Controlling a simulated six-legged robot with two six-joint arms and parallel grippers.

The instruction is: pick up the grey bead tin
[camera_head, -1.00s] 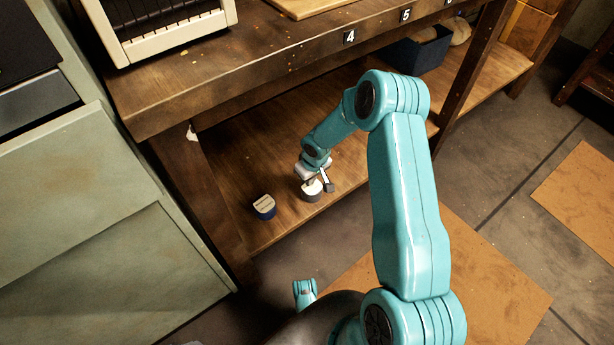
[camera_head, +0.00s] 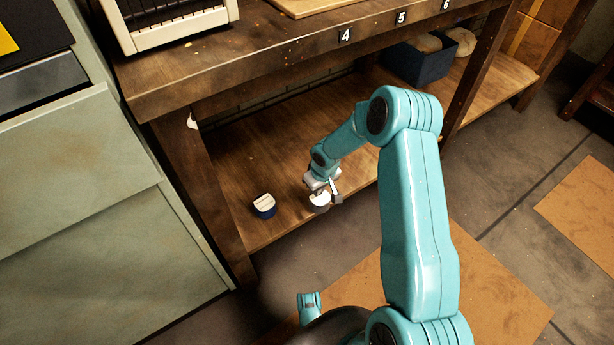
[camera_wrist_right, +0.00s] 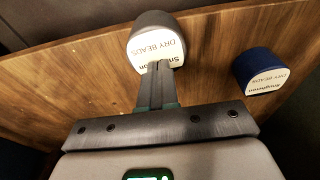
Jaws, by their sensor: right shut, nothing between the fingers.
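The grey bead tin (camera_head: 320,205) has a pale lid and stands by the front edge of the lower wooden shelf. It also shows at the top of the right wrist view (camera_wrist_right: 157,27), with a white "DRY BEADS" label. My right gripper (camera_head: 328,187) is directly over it. Its fingers (camera_wrist_right: 160,68) are shut together with nothing between them, and their tips overlap the label; I cannot tell whether they touch the tin.
A similar blue tin (camera_head: 264,206) with a pale lid stands left of the grey one. A thick bench top (camera_head: 270,65) overhangs the shelf (camera_head: 235,165). A dark blue bin (camera_head: 420,65) sits further right. A green cabinet (camera_head: 80,170) is at the left.

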